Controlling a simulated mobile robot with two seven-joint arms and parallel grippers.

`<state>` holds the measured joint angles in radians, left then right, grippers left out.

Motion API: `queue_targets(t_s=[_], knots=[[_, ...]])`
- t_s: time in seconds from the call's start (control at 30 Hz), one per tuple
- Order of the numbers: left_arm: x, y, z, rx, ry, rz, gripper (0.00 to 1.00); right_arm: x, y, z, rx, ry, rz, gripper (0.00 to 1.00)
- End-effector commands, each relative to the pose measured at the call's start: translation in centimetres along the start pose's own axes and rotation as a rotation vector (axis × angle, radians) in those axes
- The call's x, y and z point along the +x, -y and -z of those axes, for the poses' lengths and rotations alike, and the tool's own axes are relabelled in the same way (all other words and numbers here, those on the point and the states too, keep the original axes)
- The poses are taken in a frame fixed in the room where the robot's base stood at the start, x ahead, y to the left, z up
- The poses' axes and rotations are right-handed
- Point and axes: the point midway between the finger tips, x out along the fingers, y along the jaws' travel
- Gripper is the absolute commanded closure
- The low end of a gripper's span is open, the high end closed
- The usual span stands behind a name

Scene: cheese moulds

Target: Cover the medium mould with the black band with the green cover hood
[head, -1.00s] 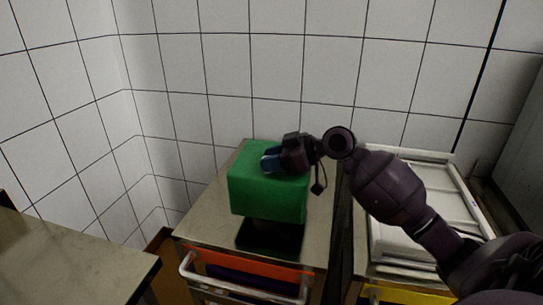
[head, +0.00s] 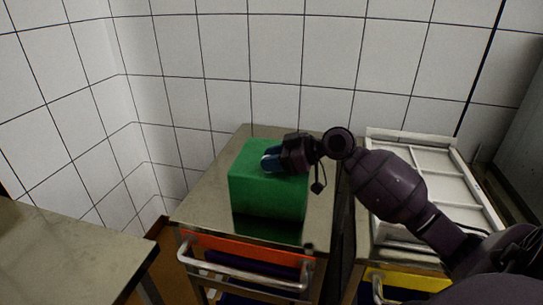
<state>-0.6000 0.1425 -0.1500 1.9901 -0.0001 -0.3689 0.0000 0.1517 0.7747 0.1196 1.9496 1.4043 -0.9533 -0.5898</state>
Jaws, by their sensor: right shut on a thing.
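The green cover hood (head: 266,198) is a box-like block over the top of the middle cart (head: 205,205). My right gripper (head: 271,160) comes in from the right and is shut on the hood at its top. A dark green reflection or shadow lies on the cart top just below the hood's front edge. I cannot tell whether the hood touches the cart top or hangs slightly above it. No mould with a black band shows; anything under or behind the hood is hidden. My left gripper is not in view.
The middle cart has a front handle (head: 245,278) and an orange front strip (head: 235,246). A white framed tray (head: 440,165) lies on the right cart, partly behind my arm. A bare grey table (head: 65,250) stands at left. Tiled walls close off the back.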

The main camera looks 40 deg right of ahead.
Motion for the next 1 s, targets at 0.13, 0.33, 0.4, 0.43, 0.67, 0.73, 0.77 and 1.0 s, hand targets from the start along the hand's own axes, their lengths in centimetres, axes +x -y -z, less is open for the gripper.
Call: queue_targets(t_s=[0.13, 0.33, 0.4, 0.43, 0.67, 0.73, 0.77, 1.0], knots=[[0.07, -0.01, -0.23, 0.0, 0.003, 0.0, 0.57, 0.11, 0.01, -0.24, -0.001, -0.001, 0.0, 1.0], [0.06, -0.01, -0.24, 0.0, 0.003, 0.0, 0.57, 0.11, 0.02, -0.24, -0.002, -0.002, 0.0, 1.0], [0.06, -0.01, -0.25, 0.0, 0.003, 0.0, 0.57, 0.11, 0.02, -0.23, -0.002, -0.002, 0.0, 1.0], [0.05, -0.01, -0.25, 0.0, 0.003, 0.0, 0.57, 0.11, 0.02, -0.23, -0.002, -0.002, 0.0, 1.0], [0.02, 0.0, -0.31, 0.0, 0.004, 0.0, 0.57, 0.12, 0.01, -0.25, -0.001, -0.001, 0.0, 0.38], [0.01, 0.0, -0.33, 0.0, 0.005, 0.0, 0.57, 0.12, 0.01, -0.26, -0.001, -0.001, 0.0, 0.38], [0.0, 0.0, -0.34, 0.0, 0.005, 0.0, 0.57, 0.12, 0.01, -0.26, -0.001, -0.001, 0.0, 0.38], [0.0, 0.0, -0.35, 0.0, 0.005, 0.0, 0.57, -0.26, -0.01, -0.37, 0.0, 0.001, -0.001, 0.38]])
